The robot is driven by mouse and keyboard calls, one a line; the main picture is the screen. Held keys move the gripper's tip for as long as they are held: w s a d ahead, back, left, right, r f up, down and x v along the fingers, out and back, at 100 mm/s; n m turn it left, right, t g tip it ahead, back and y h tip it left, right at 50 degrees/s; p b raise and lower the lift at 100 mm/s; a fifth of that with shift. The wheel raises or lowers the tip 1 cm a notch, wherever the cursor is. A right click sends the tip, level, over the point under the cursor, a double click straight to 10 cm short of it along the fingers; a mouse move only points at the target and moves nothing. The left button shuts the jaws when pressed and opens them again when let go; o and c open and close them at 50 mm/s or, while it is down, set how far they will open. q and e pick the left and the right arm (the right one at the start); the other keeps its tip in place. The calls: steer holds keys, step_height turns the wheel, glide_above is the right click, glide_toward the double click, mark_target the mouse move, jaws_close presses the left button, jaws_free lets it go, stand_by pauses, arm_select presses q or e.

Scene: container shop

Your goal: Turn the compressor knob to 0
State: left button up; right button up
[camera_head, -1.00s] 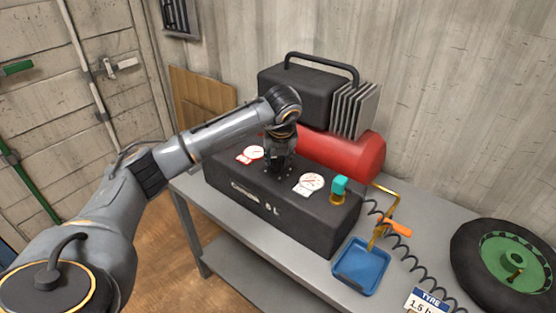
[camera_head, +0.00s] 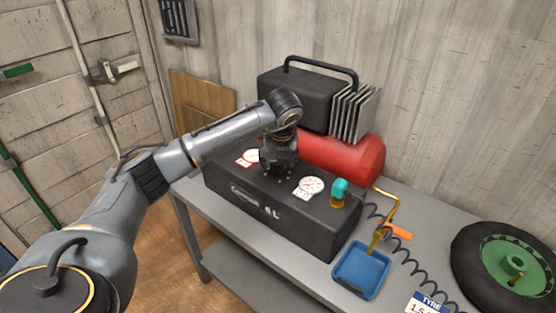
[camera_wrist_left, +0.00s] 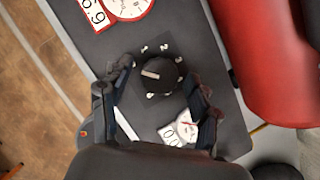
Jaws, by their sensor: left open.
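The compressor (camera_head: 300,220) is a black box with a red tank (camera_head: 345,157) behind it, on the grey bench. Its knob (camera_wrist_left: 160,76) shows in the left wrist view as a round black cap with a pale pointer mark toward the picture's left and small white marks around it. My left gripper (camera_head: 278,175) is over the compressor top, pointing down, and hides the knob in the head view. In the left wrist view its open fingers (camera_wrist_left: 157,72) are on either side of the knob. I cannot tell whether they touch it. My right gripper is out of view.
A red-rimmed gauge (camera_wrist_left: 128,5) and a white gauge (camera_wrist_left: 186,130) reading about 0.0 flank the knob. A teal fitting (camera_head: 340,188), a coiled black hose, a blue tray (camera_head: 345,281) and a green-hubbed wheel (camera_head: 463,270) are to the right.

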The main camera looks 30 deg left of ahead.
arm_select(q)
steer(key=v, duration=1.2)
steer(key=shift+f, duration=0.15)
